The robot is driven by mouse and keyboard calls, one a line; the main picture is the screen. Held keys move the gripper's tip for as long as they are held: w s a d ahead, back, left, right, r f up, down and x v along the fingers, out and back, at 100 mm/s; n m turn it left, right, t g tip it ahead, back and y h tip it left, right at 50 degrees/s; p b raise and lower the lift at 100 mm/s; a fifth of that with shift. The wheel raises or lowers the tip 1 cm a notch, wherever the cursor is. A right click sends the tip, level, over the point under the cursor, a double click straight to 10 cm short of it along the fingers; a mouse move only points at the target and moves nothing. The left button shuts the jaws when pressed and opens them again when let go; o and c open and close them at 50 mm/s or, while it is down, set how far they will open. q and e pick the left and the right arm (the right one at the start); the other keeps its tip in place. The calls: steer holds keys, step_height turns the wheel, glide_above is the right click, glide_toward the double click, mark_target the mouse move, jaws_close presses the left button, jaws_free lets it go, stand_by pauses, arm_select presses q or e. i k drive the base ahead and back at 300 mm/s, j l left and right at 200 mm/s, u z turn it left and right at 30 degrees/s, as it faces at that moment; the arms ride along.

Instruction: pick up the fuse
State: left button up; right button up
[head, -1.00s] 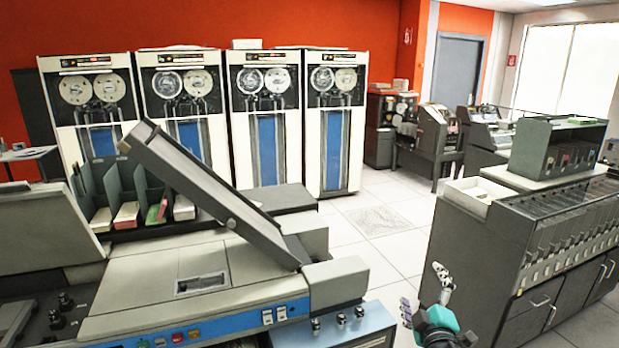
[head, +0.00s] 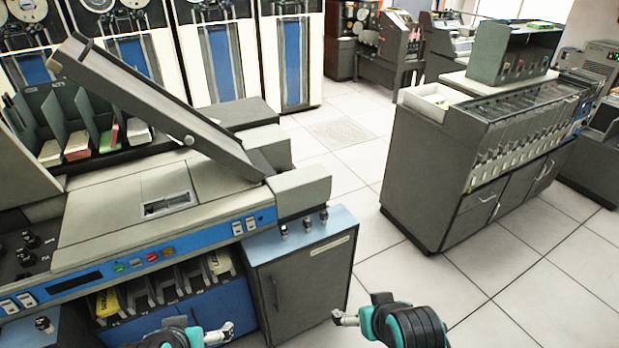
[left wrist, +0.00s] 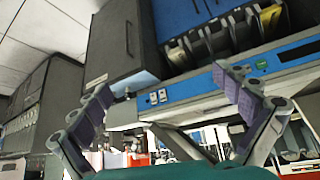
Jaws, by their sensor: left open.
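Small dark-and-silver upright pieces stand in a row on the blue top of a grey cabinet: a left one (head: 284,231), a middle one (head: 307,224) and a right one (head: 324,213). I cannot tell whether any is the fuse. My left gripper (head: 218,333) is low in the head view, in front of the cabinet and below its top. In the left wrist view its two padded fingers (left wrist: 170,98) are spread with nothing between them. My right gripper (head: 345,318) is at the bottom, right of the cabinet, its fingers too small to read.
The grey card machine (head: 130,205) with its sloping chute (head: 165,110) fills the left. A long dark cabinet (head: 430,170) stands at the right. Tiled floor (head: 365,240) lies open between them. Tape cabinets (head: 207,60) line the back.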

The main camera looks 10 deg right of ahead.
mark_target(324, 215)
steer(key=i+l, duration=1)
steer(key=i, duration=0.15)
steer(key=j+u, duration=0.05)
